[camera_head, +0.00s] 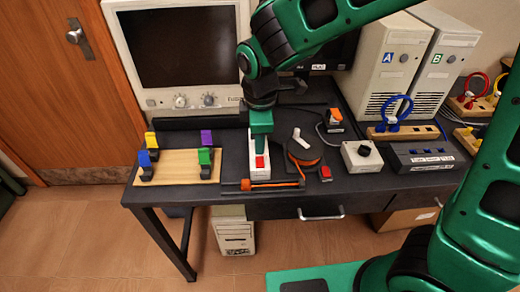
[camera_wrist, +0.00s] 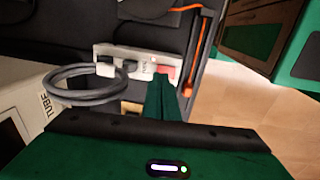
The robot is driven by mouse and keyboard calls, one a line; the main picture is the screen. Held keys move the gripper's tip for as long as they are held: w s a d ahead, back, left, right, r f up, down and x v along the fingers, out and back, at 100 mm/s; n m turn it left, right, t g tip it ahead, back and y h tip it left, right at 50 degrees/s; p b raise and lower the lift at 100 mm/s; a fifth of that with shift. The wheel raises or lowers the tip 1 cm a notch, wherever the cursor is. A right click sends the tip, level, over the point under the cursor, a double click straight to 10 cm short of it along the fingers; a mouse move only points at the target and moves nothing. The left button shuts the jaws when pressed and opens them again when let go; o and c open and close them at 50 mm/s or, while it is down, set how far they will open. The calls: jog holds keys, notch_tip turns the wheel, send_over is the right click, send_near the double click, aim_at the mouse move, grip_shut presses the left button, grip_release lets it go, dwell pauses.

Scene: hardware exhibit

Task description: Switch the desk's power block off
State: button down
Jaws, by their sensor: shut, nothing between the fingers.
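The white power block (camera_head: 252,168) lies on the dark desk, left of the orange cable coil. Its red switch (camera_head: 260,162) is at the near end. In the wrist view the block (camera_wrist: 108,52) has black plugs in it, and the red switch (camera_wrist: 166,71) is at its right end. My gripper (camera_head: 260,150) points down over the block, just behind the switch in the head view. In the wrist view its green fingers (camera_wrist: 163,82) are shut and empty, with tips right by the switch and covering part of it. I cannot tell whether they touch it.
An orange cable coil (camera_head: 303,152) and a white box with a black knob (camera_head: 361,155) stand to the right. A wooden board with coloured clips (camera_head: 180,168) is left. A monitor (camera_head: 180,50) and computer towers (camera_head: 384,65) stand behind. A grey cable loop (camera_wrist: 82,101) lies beside the block.

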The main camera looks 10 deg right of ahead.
aim_at(259, 158)
jog(key=shift+w+f, duration=0.2)
jog(key=shift+f, duration=1.3)
